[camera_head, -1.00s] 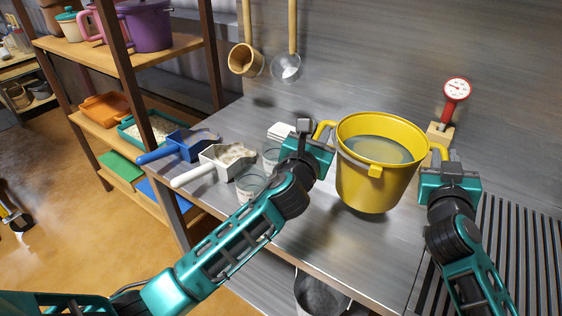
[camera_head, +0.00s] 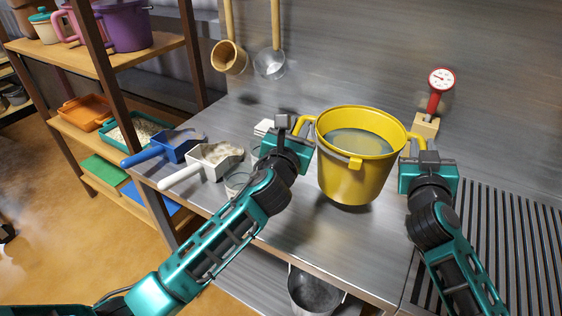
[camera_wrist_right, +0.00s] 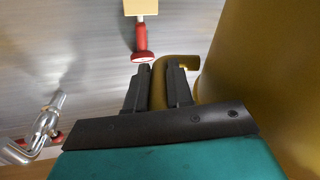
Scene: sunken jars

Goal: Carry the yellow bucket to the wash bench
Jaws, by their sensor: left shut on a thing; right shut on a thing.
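The yellow bucket (camera_head: 352,178) holds a greyish liquid and hangs upright between my two grippers, seemingly a little above the metal bench (camera_head: 322,238). My left gripper (camera_head: 303,134) is shut on the bucket's left handle (camera_head: 307,122). My right gripper (camera_head: 414,152) is shut on the right handle (camera_head: 416,139). In the right wrist view, the fingers of my right gripper (camera_wrist_right: 159,88) stand on either side of the yellow handle (camera_wrist_right: 178,62), and the bucket wall (camera_wrist_right: 262,75) fills the right side. The left fingertips are mostly hidden in the head view.
A blue scoop (camera_head: 165,147), a white scoop (camera_head: 205,164) and a glass jar (camera_head: 236,183) are on the bench at left. A red dial gauge (camera_head: 440,82) stands behind the right handle. A slatted drain area (camera_head: 500,235) lies at right. A metal pail (camera_head: 313,293) is below the bench edge.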

